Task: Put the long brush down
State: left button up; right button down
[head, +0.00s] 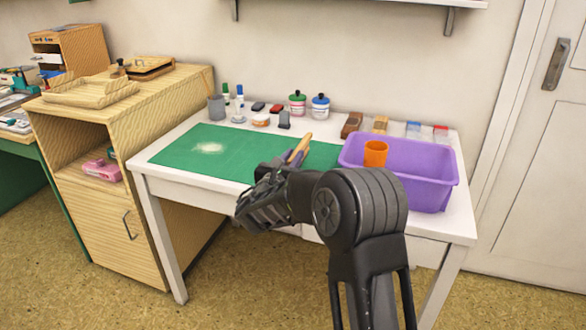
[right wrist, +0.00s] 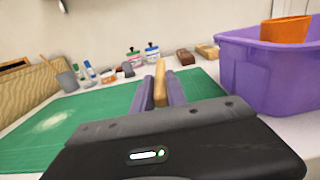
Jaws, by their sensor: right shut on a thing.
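The long brush (head: 303,146) has a light wooden handle that sticks up from my right gripper (head: 291,160). In the right wrist view the handle (right wrist: 160,84) stands between the two fingers (right wrist: 161,92), which are shut on it. The lower part of the brush is hidden by the gripper and arm. The gripper is above the near edge of the green mat (head: 235,137), left of the purple bin. I cannot tell how far above the mat the brush is. My left gripper is not in view.
The purple bin (head: 432,192) holds an orange cup (head: 375,154) at the table's right. A grey cup (head: 216,107), ink bottles (head: 297,103) and several small pads line the back. A whitish powdery patch (head: 208,148) lies on the mat's left. The mat's middle is clear.

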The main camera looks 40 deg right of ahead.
notch_tip(320, 180, down, 3)
jog(key=shift+f+b, duration=0.2)
jog(key=shift+b, duration=0.1)
jog(key=c, duration=1.3)
grip_release()
jog(key=v, duration=1.2)
jog(key=shift+r, duration=0.2)
